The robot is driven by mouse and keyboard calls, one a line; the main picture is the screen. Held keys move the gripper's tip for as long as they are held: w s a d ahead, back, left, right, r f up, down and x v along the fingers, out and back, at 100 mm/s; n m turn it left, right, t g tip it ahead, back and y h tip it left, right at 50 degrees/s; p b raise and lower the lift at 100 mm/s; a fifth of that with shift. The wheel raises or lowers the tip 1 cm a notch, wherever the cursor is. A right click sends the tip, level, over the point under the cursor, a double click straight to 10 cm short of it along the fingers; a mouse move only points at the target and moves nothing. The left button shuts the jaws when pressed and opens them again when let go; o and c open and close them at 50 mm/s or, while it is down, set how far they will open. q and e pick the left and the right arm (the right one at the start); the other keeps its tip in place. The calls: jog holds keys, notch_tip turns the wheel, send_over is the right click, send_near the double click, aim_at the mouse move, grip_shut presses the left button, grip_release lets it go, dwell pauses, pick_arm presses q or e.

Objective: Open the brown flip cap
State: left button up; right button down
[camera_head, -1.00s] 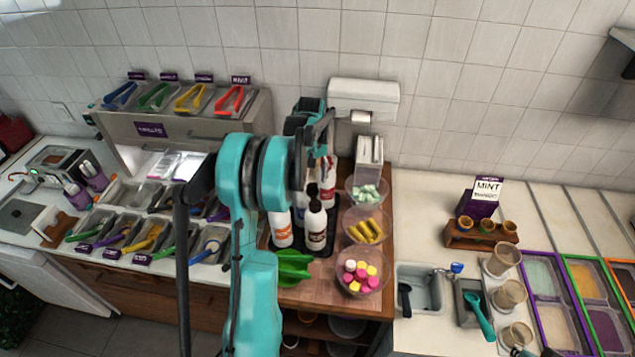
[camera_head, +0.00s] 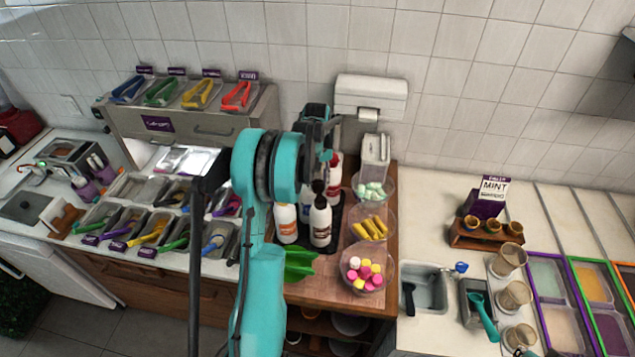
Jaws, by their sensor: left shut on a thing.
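A white bottle (camera_head: 320,224) with a dark label and a brown flip cap (camera_head: 319,187) stands upright in a dark tray on the wooden counter. My left gripper (camera_head: 323,158) comes over the bottles from behind my teal arm, with its dark fingers at the top of this bottle. It is shut, seemingly on the brown cap; the exact contact is partly hidden and small. A white bottle with an orange label (camera_head: 286,222) stands to its left. A red-labelled bottle (camera_head: 334,168) stands behind, partly covered by the gripper. My right gripper is not in view.
Clear bowls with mint-green pieces (camera_head: 374,190), yellow pieces (camera_head: 371,228) and pink-yellow pieces (camera_head: 365,272) stand close on the right. A paper towel dispenser (camera_head: 370,97) hangs behind.

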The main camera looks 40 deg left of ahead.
pick_arm(q)
jog(key=shift+w+a+f+g+h+b, duration=0.25)
jog(key=shift+a+f+g+h+b, duration=0.1)
jog(key=shift+f+g+h+b, duration=0.3)
jog(key=shift+r+g+h+b, duration=0.15)
jog(key=shift+g+h+b, duration=0.1)
jog(key=shift+h+b, duration=0.25)
jog(key=o, duration=1.2)
jog(key=shift+c, duration=0.2)
jog(key=shift+r, duration=0.1)
jog(key=v, duration=1.2)
jog(key=shift+a, duration=0.15)
